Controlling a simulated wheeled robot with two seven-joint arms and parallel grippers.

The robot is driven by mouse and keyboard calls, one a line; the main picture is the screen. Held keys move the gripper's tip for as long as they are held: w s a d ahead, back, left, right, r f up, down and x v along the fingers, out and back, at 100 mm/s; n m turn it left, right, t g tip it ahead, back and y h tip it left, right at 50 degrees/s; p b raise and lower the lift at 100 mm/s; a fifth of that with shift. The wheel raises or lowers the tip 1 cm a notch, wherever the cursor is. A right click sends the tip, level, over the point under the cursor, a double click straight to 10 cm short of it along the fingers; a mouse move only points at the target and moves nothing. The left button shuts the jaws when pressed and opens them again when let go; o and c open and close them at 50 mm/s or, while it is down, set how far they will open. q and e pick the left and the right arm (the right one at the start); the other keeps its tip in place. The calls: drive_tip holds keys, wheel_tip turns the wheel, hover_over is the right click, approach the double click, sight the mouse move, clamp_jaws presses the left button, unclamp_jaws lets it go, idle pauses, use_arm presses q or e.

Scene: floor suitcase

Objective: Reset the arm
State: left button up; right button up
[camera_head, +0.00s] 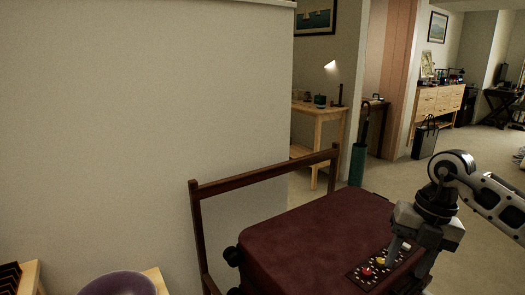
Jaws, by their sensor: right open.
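My right arm (480,195) comes in from the right edge. My right gripper (392,258) points down and is open. It is over the right part of a dark red suitcase (310,235), beside a small dark patterned patch (366,276) with a red piece (367,271) and a yellow piece (381,261) on it. Whether the fingertips touch this patch I cannot tell. The gripper hides part of the suitcase's right side. My left gripper is out of view.
A dark wooden frame (262,174) stands behind the suitcase, close to the beige wall (150,110). A purple bowl (122,284) is at the bottom left. A wooden table (320,110) with a lamp stands farther back. Open floor (480,265) lies at the right.

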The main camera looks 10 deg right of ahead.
drive_tip(key=s+a+f+n+y, duration=0.15)
drive_tip(key=a+y, duration=0.25)
drive_tip(key=a, duration=0.4)
drive_tip(key=s+a+f+n+y, duration=0.1)
drive_tip(key=s+a+f+y, duration=0.15)
drive_tip(key=a, duration=0.65)
drive_tip(key=s+a+r+m+t+y, duration=0.2)
drive_tip(key=a+r+m+t+y, duration=0.35)
drive_tip(key=a+y, duration=0.5)
drive_tip(key=w+d+f+m+t+h, duration=0.1)
drive_tip(key=d+f+m+t+h, duration=0.35)
drive_tip(key=m, duration=0.45)
drive_tip(key=d+f+m+t+h, duration=0.25)
drive_tip(key=m+t+h, duration=0.4)
drive_tip(key=m, duration=0.35)
drive_tip(key=s+d+f+m+g+h, duration=0.1)
drive_tip(key=s+f+m+g+h, duration=0.3)
drive_tip(key=s+f, duration=0.6)
wheel_tip(320, 180, down, 4)
drive_tip(key=shift+s+d+f+m+g+h+p, duration=0.1)
drive_tip(key=shift+s+d+m+g+h+p, duration=0.3)
drive_tip(key=shift+m+g, duration=0.7)
